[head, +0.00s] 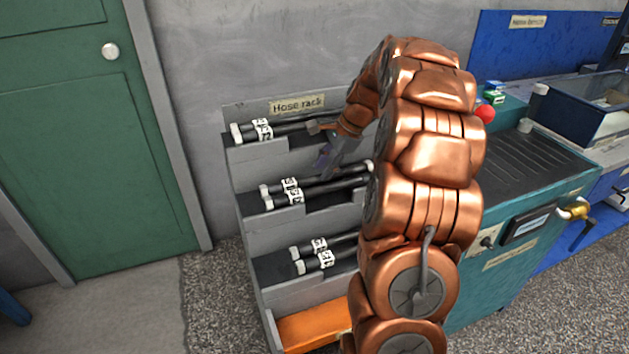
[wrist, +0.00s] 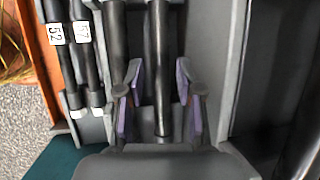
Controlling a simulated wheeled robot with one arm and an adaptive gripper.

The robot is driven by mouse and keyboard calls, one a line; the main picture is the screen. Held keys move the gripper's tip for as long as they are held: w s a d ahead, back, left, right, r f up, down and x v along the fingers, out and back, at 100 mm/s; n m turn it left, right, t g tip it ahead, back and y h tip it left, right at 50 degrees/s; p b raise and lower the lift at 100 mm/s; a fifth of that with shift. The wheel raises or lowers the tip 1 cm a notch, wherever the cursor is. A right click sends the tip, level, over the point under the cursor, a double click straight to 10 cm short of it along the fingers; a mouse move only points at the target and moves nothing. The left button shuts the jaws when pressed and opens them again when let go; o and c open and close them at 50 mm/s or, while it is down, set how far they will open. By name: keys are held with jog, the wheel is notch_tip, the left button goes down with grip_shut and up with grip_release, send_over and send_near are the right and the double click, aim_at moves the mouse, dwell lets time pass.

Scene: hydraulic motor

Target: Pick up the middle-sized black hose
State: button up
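Black hoses with white end caps and white labels lie in pairs on the stepped hose rack (head: 247,195). The middle step holds a pair, one of them the rear black hose (head: 335,180). My gripper (head: 326,160) is just above this step. In the wrist view my gripper (wrist: 160,105) is open, with purple-padded fingers on both sides of a black hose (wrist: 160,55). Gaps show between this hose and both pads. It seems to be the rear hose of the middle step. Another black hose (wrist: 116,40) lies to the left, outside the fingers. My arm hides the rack's right side in the head view.
The top step holds more black hoses (head: 290,128), and the lower step another pair (head: 335,245). An orange tray (head: 312,326) is at the rack's foot. A teal workbench (head: 530,215) stands to the right, and a green door (head: 90,140) is at left.

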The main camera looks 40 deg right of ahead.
aim_at(319, 176)
jog(key=shift+x, duration=1.5)
grip_shut()
